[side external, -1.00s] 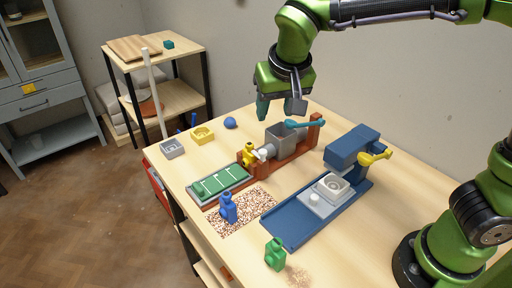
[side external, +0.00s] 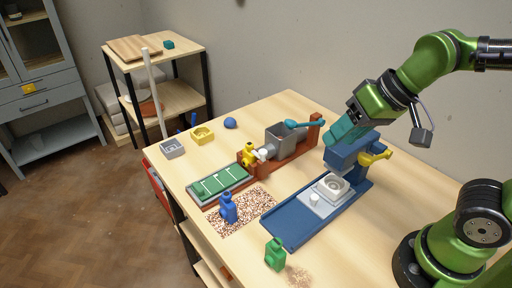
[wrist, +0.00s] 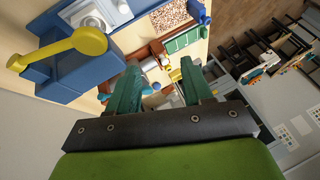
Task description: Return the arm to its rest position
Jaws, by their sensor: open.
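My green arm carries my gripper (side external: 340,132), which has teal fingers. It hangs in the air above and beside the blue press (side external: 350,150) in the side view. In the wrist view the two fingers of my gripper (wrist: 158,82) stand apart with nothing held between them. The blue press (wrist: 72,72) with its yellow lever (wrist: 75,48) shows at the left of the wrist view.
A brown extruder with a grey hopper (side external: 280,136) and teal handle stands at the back of the table. A green slab board (side external: 220,181), a blue bottle (side external: 228,208), a green bottle (side external: 274,253), a blue ball (side external: 230,123) and yellow (side external: 203,135) and grey (side external: 172,149) moulds are around it.

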